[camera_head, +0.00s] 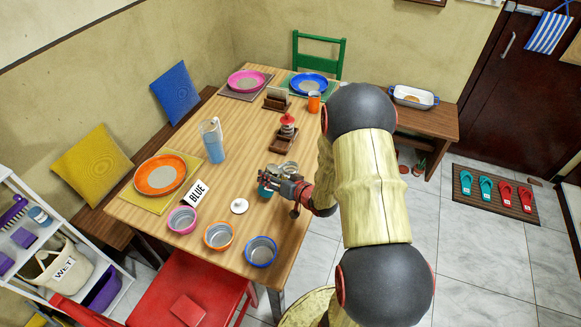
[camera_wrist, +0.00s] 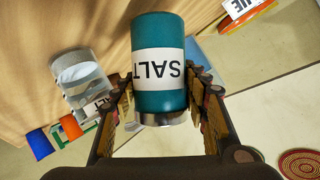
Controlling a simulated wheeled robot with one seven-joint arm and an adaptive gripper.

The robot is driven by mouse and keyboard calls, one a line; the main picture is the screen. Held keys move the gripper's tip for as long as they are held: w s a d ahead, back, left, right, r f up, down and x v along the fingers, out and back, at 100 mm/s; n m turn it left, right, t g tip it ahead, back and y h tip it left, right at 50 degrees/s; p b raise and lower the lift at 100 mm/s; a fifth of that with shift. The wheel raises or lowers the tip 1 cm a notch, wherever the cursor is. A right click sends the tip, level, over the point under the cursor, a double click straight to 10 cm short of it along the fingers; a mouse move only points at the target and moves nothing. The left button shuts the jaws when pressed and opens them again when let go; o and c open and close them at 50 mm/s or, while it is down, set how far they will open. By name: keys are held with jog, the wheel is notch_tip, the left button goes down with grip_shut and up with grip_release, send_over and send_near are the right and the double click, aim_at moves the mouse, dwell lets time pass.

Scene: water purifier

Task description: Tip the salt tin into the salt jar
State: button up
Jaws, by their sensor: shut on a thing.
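The salt tin (camera_wrist: 160,75) is a teal cylinder with a white SALT label that reads upside down in the wrist view; a silver band shows at its lower end there. My gripper (camera_wrist: 160,108) is shut on it, with a finger on each side. In the head view, my gripper (camera_head: 282,188) is over the table's right part, with a bit of the teal tin showing to its left. The salt jar (camera_wrist: 80,72) is clear with a white SALT label, apart from the tin at the left of the wrist view. My gripper partly hides it in the head view.
A white round lid (camera_head: 239,206) lies on the table (camera_head: 240,130). Pink (camera_head: 182,219), orange (camera_head: 218,235) and blue (camera_head: 261,251) bowls line the near edge beside a BLUE card (camera_head: 197,193). A tall bottle (camera_head: 213,141) and a lighthouse-shaped holder (camera_head: 286,132) stand farther back.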

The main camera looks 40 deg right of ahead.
aim_at(270, 165)
jog(key=shift+m+y, duration=0.4)
jog(key=shift+m, duration=0.2)
jog(key=shift+d+r+p, duration=0.25)
jog(key=shift+r+p, duration=0.45)
jog(key=shift+d+r+p, duration=0.2)
jog(key=shift+r+p, duration=0.45)
jog(key=shift+p, duration=0.1)
jog(key=shift+d+r+p, duration=0.25)
jog(key=shift+r+p, duration=0.45)
jog(key=shift+d+r+m+y+p, duration=0.2)
jog(key=shift+r+m+y+p, duration=0.25)
jog(key=shift+m+p, duration=0.15)
dwell(1.8)
jog(key=shift+d+f+m+t+y, duration=0.1)
jog(key=shift+f+m+t+y, duration=0.2)
jog(key=shift+m+y, duration=0.25)
dwell(2.3)
